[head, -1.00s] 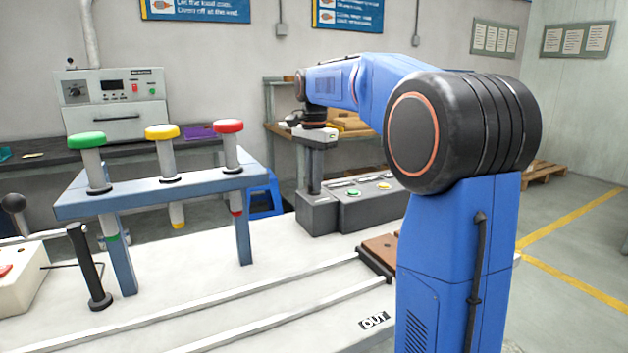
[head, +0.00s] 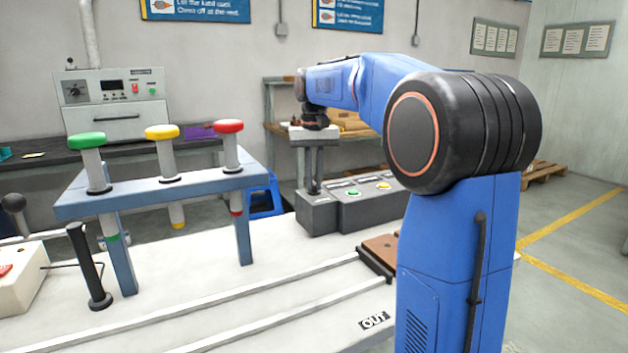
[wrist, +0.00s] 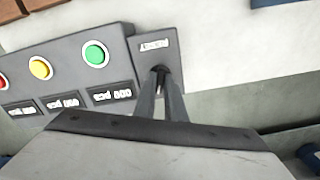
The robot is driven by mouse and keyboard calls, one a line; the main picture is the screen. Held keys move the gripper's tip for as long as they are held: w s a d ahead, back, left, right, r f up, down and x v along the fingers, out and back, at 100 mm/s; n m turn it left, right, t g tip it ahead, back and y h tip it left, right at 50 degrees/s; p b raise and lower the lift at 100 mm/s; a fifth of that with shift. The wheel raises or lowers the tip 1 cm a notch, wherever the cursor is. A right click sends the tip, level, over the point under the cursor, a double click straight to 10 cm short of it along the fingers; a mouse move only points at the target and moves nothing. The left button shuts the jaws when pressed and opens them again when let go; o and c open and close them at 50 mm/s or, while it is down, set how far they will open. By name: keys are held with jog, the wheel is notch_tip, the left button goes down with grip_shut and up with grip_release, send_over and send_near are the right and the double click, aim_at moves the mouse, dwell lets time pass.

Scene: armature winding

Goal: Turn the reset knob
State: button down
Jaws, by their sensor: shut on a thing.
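The reset knob (wrist: 160,72) is a small dark knob on a grey panel with a white label, in the upper middle of the wrist view. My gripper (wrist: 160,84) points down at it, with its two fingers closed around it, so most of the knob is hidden. In the head view, my gripper (head: 314,187) stands upright over the small grey box (head: 318,215) at the left end of the button box.
The button box (head: 372,211) has green (wrist: 95,54) and yellow (wrist: 41,68) buttons close beside the knob. A blue rack (head: 158,193) with green, yellow and red capped posts stands to the left. A brown block (head: 381,250) lies in front. White bench top between is clear.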

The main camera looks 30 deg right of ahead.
aim_at(314, 183)
jog(key=shift+n, duration=1.9)
jog(key=c, duration=1.8)
grip_release()
jog(key=shift+r, duration=0.1)
notch_tip(314, 183, up, 17)
jog(key=shift+r, duration=0.1)
